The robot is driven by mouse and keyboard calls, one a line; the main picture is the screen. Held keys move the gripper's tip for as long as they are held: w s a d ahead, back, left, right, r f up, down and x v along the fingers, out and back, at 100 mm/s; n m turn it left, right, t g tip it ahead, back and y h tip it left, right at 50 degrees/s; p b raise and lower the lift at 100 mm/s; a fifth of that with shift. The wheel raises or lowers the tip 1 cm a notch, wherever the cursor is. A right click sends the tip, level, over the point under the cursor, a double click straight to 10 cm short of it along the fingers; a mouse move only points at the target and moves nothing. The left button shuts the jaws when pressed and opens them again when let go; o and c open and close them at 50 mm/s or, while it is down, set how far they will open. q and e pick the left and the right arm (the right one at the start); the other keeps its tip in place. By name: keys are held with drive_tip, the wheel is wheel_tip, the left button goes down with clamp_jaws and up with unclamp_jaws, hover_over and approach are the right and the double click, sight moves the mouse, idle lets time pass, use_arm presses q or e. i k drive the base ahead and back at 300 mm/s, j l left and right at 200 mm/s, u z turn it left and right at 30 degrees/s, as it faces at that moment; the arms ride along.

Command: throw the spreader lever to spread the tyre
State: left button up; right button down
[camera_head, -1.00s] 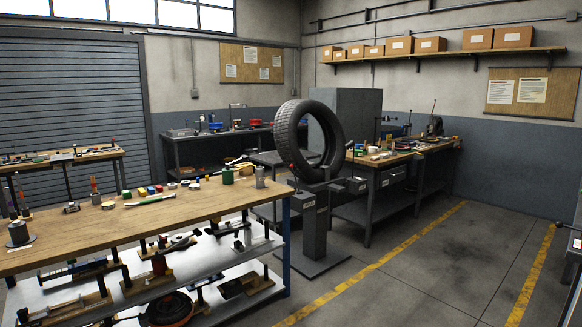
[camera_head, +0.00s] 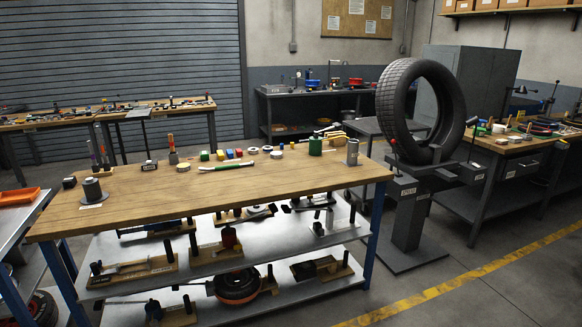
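The tyre (camera_head: 384,100) stands upright on the dark spreader stand (camera_head: 408,215) at the right of the head view. The stand has a post on a flat floor plate and arms under the tyre. A small red knob (camera_head: 393,142) shows at the tyre's lower left side; it may be the end of the spreader lever, but the lever itself is too small and dark to make out. Neither of my grippers is in view.
A wooden-topped workbench (camera_head: 250,190) with tools and lower shelves fills the front left and middle. A side bench (camera_head: 515,160) stands behind the stand at right. A yellow line (camera_head: 480,272) crosses clear floor at front right. An orange tray (camera_head: 18,197) lies at far left.

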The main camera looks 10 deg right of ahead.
sight(394, 141)
drive_tip(key=i+l+u, duration=0.15)
drive_tip(key=i+l, duration=1)
drive_tip(key=i, duration=0.15)
drive_tip(key=i+l+u, duration=0.2)
drive_tip(key=i+l, duration=1.05)
